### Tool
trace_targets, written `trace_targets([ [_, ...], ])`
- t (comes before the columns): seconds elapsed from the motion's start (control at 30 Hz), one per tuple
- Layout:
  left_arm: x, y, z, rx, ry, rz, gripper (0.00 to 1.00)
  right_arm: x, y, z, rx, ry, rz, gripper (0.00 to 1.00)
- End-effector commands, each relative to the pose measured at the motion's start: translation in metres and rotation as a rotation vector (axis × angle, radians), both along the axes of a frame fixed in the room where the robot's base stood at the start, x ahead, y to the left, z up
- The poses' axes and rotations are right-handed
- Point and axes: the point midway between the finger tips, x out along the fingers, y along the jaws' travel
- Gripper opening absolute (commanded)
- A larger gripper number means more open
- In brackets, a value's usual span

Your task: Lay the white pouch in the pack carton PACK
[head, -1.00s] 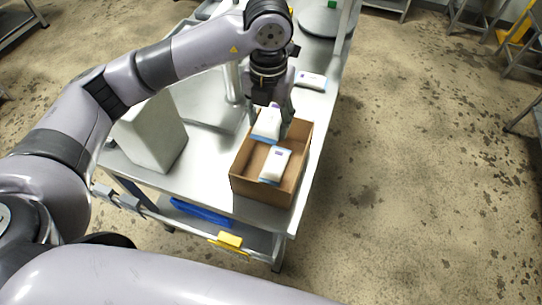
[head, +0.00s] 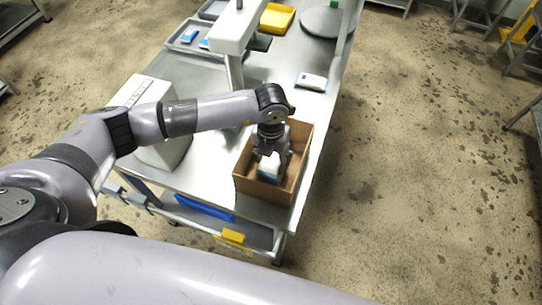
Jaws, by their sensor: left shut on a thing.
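The pack carton (head: 262,190) is an open brown box near the front right corner of the steel table. My left gripper (head: 269,164) points down inside it, shut on a white pouch (head: 269,169) low between the carton walls. The gripper and wrist cover part of this pouch, and I cannot tell whether it touches the floor or another pouch. The white pouch seen lying in the carton earlier cannot be made out separately now. Another white pouch with a blue edge (head: 311,81) lies on the table behind the carton. My right gripper is out of view.
A white column-like stand (head: 233,35) rises behind the carton, and a pale box-shaped unit (head: 165,150) stands to its left. Grey trays (head: 187,38), a yellow tray (head: 277,18) and a round grey plate (head: 321,22) are at the back.

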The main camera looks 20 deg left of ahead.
Motion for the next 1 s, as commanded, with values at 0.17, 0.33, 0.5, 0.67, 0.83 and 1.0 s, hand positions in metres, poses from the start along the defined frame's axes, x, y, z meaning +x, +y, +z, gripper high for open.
trace_targets([
  [0.17,0.0003,-0.0002,-0.0002,0.000,-0.001,0.000,0.20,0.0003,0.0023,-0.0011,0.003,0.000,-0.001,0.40],
  [0.33,0.0003,-0.0001,-0.0061,0.000,-0.001,0.000,0.20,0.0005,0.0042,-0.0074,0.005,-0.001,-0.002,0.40],
  [0.5,0.0002,0.0001,-0.0049,0.000,0.000,0.001,0.59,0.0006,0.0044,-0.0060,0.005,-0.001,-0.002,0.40],
  [0.67,0.0002,0.0001,-0.0048,0.000,0.000,0.001,0.69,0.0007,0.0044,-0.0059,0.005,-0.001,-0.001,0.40],
  [0.83,0.0002,0.0001,-0.0048,0.000,0.000,0.001,0.69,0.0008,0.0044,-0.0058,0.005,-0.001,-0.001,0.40],
  [1.0,0.0003,0.0001,-0.0022,0.000,0.000,0.001,0.69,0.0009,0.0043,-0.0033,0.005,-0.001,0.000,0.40],
])
